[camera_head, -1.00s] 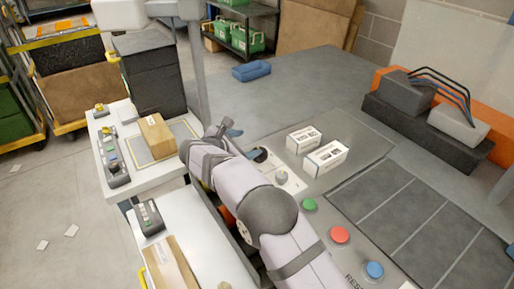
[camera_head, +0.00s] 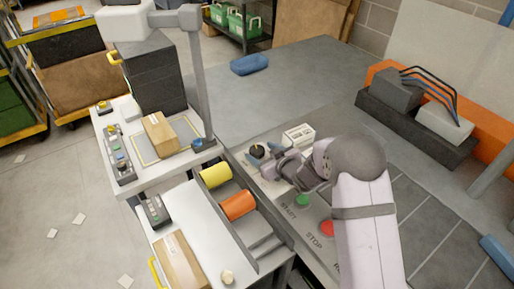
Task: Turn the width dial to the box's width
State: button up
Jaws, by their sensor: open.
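A dark round dial (camera_head: 257,151) sits on a light plate on the grey panel, near the middle of the view. My gripper (camera_head: 268,160) is open and low over the panel, just right of the dial; I cannot tell whether it touches it. The dial's scale and any width marking are too small to read. A cardboard box (camera_head: 158,131) lies on a marked pad on the white bench at left. A second cardboard box (camera_head: 180,264) lies on the nearer white surface. The pale knob seen earlier beside the dial is hidden behind my gripper and arm.
A green START button (camera_head: 302,201) and a red STOP button (camera_head: 327,229) lie close to my arm. A white carton (camera_head: 299,134) stands just behind the gripper. Yellow (camera_head: 215,175) and orange (camera_head: 238,205) rollers are at left. The grey floor mat behind is mostly clear.

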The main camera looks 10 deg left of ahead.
aim_at(258, 150)
jog(key=shift+s+d+f+m+t+y, duration=0.15)
jog(key=shift+s+d+m, duration=0.15)
jog(key=shift+d+m, duration=0.15)
jog(key=shift+s+d+m+t+y, duration=0.15)
jog(key=shift+s+d+m, duration=0.2)
jog(key=shift+d, duration=0.15)
jog(key=shift+p+x, duration=1.15)
jog(key=shift+x, duration=2.55)
jog(key=shift+c, duration=0.5)
jog(key=c, duration=0.9)
